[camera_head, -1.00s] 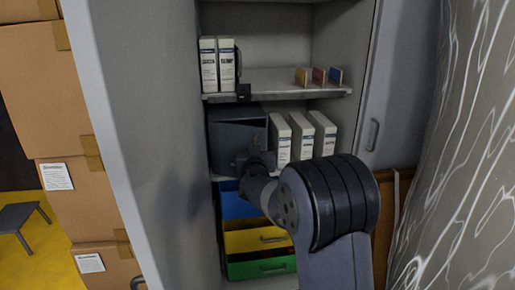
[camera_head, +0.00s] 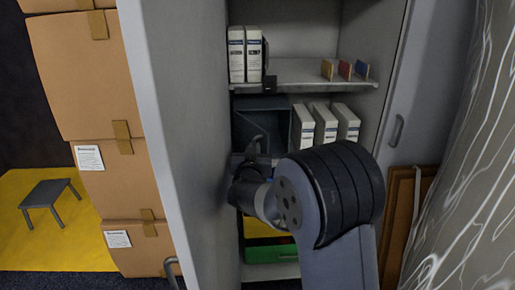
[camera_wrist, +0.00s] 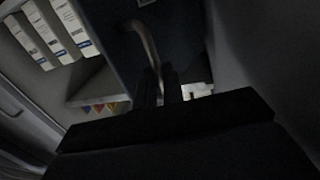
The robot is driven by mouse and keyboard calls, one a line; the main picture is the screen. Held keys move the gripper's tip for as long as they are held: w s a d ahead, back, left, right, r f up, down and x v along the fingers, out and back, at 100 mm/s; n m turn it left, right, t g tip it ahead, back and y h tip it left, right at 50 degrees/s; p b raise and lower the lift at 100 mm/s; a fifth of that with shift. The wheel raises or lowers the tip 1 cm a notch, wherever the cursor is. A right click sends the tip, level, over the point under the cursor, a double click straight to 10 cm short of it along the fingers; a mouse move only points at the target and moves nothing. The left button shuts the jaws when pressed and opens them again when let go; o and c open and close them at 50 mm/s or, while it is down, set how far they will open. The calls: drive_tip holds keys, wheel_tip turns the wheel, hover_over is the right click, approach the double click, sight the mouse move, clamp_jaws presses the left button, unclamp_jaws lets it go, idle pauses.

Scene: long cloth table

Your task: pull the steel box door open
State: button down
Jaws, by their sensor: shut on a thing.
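The steel box (camera_head: 262,103) is dark blue-grey and sits on the middle shelf of a tall grey cabinet. Its front shows a dark hollow, so the door looks swung out toward me on the left; my gripper and arm hide much of it. In the wrist view the door (camera_wrist: 190,35) is a dark panel with a curved metal handle (camera_wrist: 148,42). My gripper (camera_head: 255,150) is in front of the box, near the cabinet's left wall. In the wrist view my gripper (camera_wrist: 162,84) is shut on the handle.
White binders (camera_head: 325,124) stand right of the box. The shelf above (camera_head: 300,75) holds more binders and small coloured items. The cabinet's left panel (camera_head: 180,130) is close to my gripper. Cardboard boxes (camera_head: 85,75) are stacked at far left.

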drive_tip(key=shift+w+a+r, duration=0.1)
drive_tip(key=shift+r, duration=0.15)
drive_tip(key=c, duration=2)
unclamp_jaws()
drive_tip(key=shift+o, duration=0.9)
drive_tip(key=shift+w+a+f, duration=0.1)
drive_tip(key=shift+w+f, duration=0.1)
drive_tip(key=shift+o, duration=1.4)
drive_tip(key=shift+s, duration=0.15)
drive_tip(key=s, duration=0.7)
drive_tip(key=shift+s+a, duration=0.15)
drive_tip(key=shift+a, duration=0.3)
drive_tip(key=shift+c, duration=0.3)
